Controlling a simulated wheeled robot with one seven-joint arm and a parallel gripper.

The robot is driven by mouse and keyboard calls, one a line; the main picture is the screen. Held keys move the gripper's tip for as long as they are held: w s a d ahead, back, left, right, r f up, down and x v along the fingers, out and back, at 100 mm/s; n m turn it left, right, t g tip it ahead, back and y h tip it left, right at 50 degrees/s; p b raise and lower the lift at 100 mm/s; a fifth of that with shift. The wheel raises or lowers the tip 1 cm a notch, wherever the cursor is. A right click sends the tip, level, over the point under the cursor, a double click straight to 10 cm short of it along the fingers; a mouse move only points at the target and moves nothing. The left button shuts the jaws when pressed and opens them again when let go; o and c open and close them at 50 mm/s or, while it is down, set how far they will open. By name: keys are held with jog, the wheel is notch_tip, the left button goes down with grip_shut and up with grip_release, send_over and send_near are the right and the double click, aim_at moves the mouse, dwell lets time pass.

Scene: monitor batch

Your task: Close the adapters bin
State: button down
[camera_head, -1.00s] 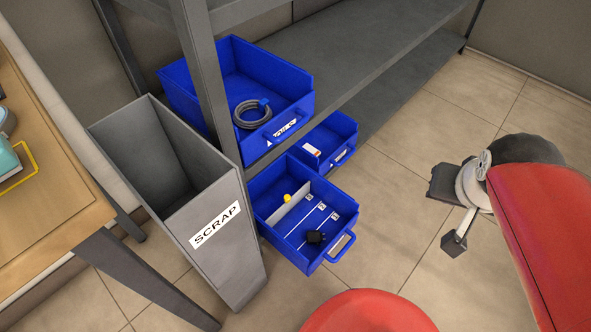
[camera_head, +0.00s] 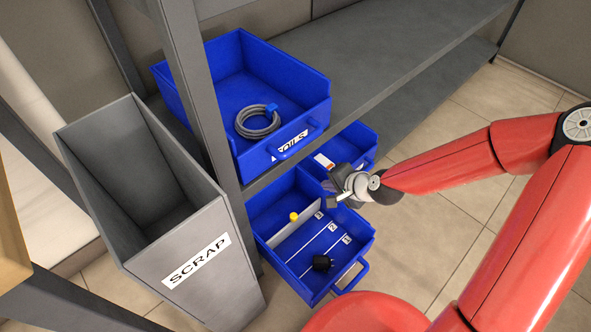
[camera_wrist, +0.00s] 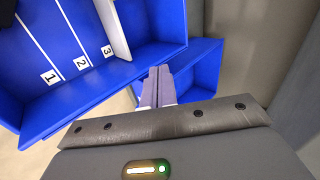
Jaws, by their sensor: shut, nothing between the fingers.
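A blue pulled-out bin (camera_head: 366,266) on the low level has strips numbered 1 to 3, a white divider (camera_head: 298,226), a yellow knob-like piece (camera_head: 293,216) and a black adapter-like block (camera_head: 322,262). Its label does not show. It also shows in the wrist view (camera_wrist: 90,97). A second low blue bin (camera_head: 366,143) stands behind it, with a white and red item inside, and shows in the wrist view (camera_wrist: 205,85). My gripper (camera_head: 333,190) is over the area where these two bins meet. Its fingers (camera_wrist: 159,73) are together and empty; contact with a bin cannot be told.
A blue bin (camera_head: 310,85) on the upper shelf, labelled apparently COILS, holds a grey coil (camera_head: 257,121). A grey SCRAP container (camera_head: 205,285) stands left of a shelf post (camera_head: 200,90). The shelf edge (camera_head: 400,85) runs above the low bins. Tiled floor is open at right.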

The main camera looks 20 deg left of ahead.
jog(key=a, duration=0.1)
jog(key=b, duration=0.2)
send_near(290, 174)
notch_tip(290, 174, down, 4)
jog(key=shift+w+a+f+y+b, duration=0.15)
jog(key=shift+w+a, duration=0.25)
jog(key=shift+a, duration=0.2)
jog(key=shift+w+a+f+y+b, duration=0.15)
jog(key=shift+w+a, duration=0.2)
jog(key=shift+a, duration=0.25)
jog(key=shift+w+a+r, duration=0.1)
jog(key=shift+w+a, duration=0.15)
jog(key=shift+a, duration=0.2)
jog(key=a, duration=0.1)
jog(key=w+a, duration=0.1)
jog(key=w+a+b, duration=0.1)
jog(key=a, duration=0.1)
